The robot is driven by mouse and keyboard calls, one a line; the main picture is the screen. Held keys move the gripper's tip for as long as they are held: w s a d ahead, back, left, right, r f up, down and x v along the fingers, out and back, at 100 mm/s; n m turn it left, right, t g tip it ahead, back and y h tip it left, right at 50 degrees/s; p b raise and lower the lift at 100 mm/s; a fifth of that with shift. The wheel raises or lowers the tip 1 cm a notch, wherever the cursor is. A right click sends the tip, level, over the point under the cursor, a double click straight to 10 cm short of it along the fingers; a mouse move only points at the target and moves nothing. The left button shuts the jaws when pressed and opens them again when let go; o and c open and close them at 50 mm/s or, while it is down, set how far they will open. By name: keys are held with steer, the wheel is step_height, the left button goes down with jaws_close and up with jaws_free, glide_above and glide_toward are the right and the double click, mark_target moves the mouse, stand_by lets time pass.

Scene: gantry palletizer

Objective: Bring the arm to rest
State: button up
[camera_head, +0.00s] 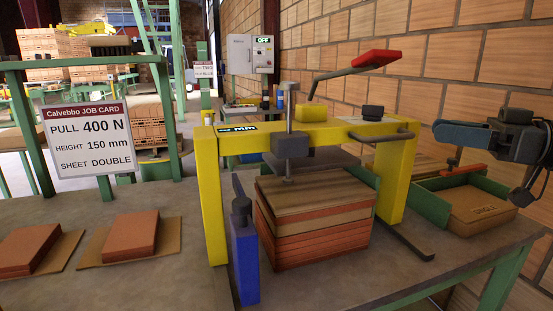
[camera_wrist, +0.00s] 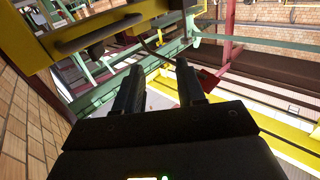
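My gripper (camera_head: 437,132) is at the right edge in the head view, raised above a green-sided tray and near the brick wall. It points left, toward the yellow press frame (camera_head: 207,190), and appears clear of it. In the wrist view my gripper (camera_wrist: 160,78) shows two dark fingers standing apart with nothing held between them. Part of my arm is cut off by the right edge of the head view.
The press stands over stacked sheets (camera_head: 315,235), with a red-handled lever (camera_head: 377,58) above. A green-sided tray (camera_head: 485,205) lies below my gripper. Reddish blocks (camera_head: 131,237) lie on the table at left. A job card (camera_head: 89,138) hangs behind. The brick wall (camera_head: 450,50) limits room at right.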

steer(key=s+a+f+m+t+h+p, duration=0.1)
steer(key=a+f+m+t+h, duration=0.3)
steer(key=f, duration=0.6)
steer(key=s+f+m+t+h+p, duration=0.15)
steer(key=f+m, duration=0.35)
steer(key=f, duration=0.5)
steer(key=s+a+f+m+h, duration=0.2)
steer(key=s+f+m+h, duration=0.35)
steer(key=s+f, duration=0.6)
steer(key=s+f+h+p, duration=0.25)
steer(key=s+h, duration=0.25)
steer(key=s, duration=1.4)
steer(key=s+r+n+t+p, duration=0.1)
steer(key=s+r+n, duration=0.1)
steer(key=s+r, duration=0.9)
steer(key=s, duration=0.2)
steer(key=shift+s+a+r, duration=0.25)
steer(key=shift+s+a, duration=0.1)
steer(key=shift+a, duration=0.05)
